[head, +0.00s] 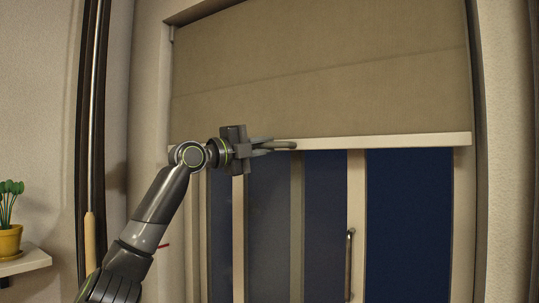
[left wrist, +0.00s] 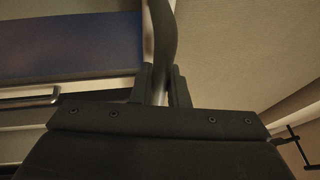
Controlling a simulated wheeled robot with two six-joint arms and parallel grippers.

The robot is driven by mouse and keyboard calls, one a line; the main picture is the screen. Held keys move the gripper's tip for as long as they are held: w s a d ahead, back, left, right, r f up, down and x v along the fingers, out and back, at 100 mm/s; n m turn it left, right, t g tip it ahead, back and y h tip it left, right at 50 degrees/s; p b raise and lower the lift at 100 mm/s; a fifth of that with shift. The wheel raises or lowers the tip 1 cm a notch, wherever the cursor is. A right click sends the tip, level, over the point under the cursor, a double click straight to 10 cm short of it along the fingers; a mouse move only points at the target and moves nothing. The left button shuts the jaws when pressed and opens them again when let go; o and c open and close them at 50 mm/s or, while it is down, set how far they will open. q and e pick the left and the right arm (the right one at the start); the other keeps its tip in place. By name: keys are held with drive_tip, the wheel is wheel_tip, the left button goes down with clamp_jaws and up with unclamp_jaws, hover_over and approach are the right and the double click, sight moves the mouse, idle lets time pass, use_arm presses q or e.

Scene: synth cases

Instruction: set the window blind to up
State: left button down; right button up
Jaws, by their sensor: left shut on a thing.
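The window blind (head: 340,85) is a beige fabric sheet that covers the upper part of the window, with the glass bare below it. Its pale bottom rail (head: 410,140) runs across the window and looks nearly level. A dark curved handle (head: 288,145) shows at the rail, left of its middle. My left gripper (head: 268,147) is shut on this handle, in front of the rail. In the left wrist view the handle (left wrist: 164,35) rises from between the fingers (left wrist: 162,88), with the blind fabric (left wrist: 230,50) to the right. My right gripper is not in view.
The window (head: 405,220) has dark blue panes and a metal latch handle (head: 349,262) below the blind. A pole (head: 91,150) stands on the left. A yellow pot with a plant (head: 10,240) sits on a small shelf (head: 25,262) at the far left.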

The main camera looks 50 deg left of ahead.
use_arm(q)
drive_tip(key=c, duration=1.4)
unclamp_jaws()
drive_tip(key=shift+w, duration=0.1)
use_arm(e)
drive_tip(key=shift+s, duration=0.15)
